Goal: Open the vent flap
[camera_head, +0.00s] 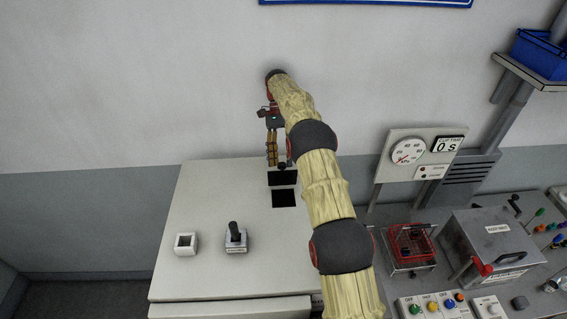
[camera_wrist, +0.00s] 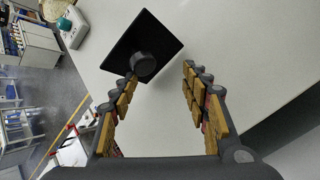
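The vent flap appears to be a black square plate with a round dark knob (camera_wrist: 143,65), lying on the pale cabinet top. In the wrist view the plate (camera_wrist: 160,35) is ahead of my gripper (camera_wrist: 160,76). In the head view two black squares show on the cabinet: a rear one (camera_head: 283,179) by the knob and a front one (camera_head: 284,198). I cannot tell whether the front one is a hole or a panel. My gripper (camera_head: 272,164) is above the rear square, its fingers apart and empty. The knob shows near the left fingertip; contact is unclear.
A small white block (camera_head: 186,244) and a dark-handled lever box (camera_head: 235,238) stand on the cabinet top (camera_head: 215,200). To the right are a red rack (camera_head: 410,245), a lidded metal box (camera_head: 490,248) and a gauge panel (camera_head: 420,155). The wall is close behind.

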